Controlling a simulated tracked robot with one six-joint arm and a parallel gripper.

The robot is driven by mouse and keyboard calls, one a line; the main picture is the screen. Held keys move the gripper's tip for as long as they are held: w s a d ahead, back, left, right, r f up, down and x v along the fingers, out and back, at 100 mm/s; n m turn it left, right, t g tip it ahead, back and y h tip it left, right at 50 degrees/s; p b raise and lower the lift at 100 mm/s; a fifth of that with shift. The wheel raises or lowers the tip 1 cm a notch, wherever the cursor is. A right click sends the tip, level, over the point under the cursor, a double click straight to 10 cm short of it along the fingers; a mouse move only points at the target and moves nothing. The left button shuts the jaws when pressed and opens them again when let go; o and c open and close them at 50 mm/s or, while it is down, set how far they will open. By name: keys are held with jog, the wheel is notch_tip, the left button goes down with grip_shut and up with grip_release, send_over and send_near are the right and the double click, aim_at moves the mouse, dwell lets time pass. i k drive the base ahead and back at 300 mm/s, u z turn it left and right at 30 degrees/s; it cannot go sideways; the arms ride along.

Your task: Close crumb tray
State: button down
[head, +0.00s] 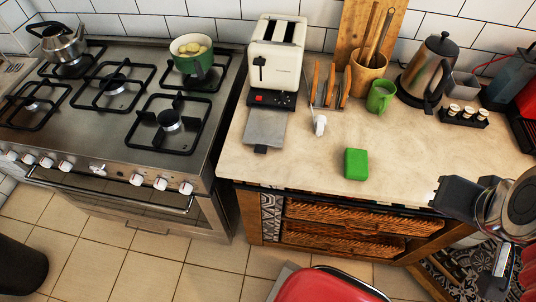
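A cream toaster (278,58) stands upright on the counter beside the stove, with a black lever and a dark base strip with a red button. Its flat grey crumb tray (265,127) is pulled out towards the counter's front edge and lies low over the worktop. A small black handle (261,149) is at the tray's front end. My gripper (437,194) is at the right, by the counter's front edge, well away from the tray. Its dark fingers point left with nothing visible between them, but their spacing is unclear.
A green block (355,164) and a small white item (320,125) lie right of the tray. A toast rack (330,88), green mug (381,96), utensil pot (368,74) and kettle (428,70) stand behind. A red-topped seat (325,287) is in front. The stove (112,110) is left.

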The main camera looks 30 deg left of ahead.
aim_at(266, 126)
jog(key=z, duration=0.05)
jog(key=k, duration=1.05)
jog(key=u, duration=1.75)
jog(key=i, duration=1)
jog(key=u, duration=0.1)
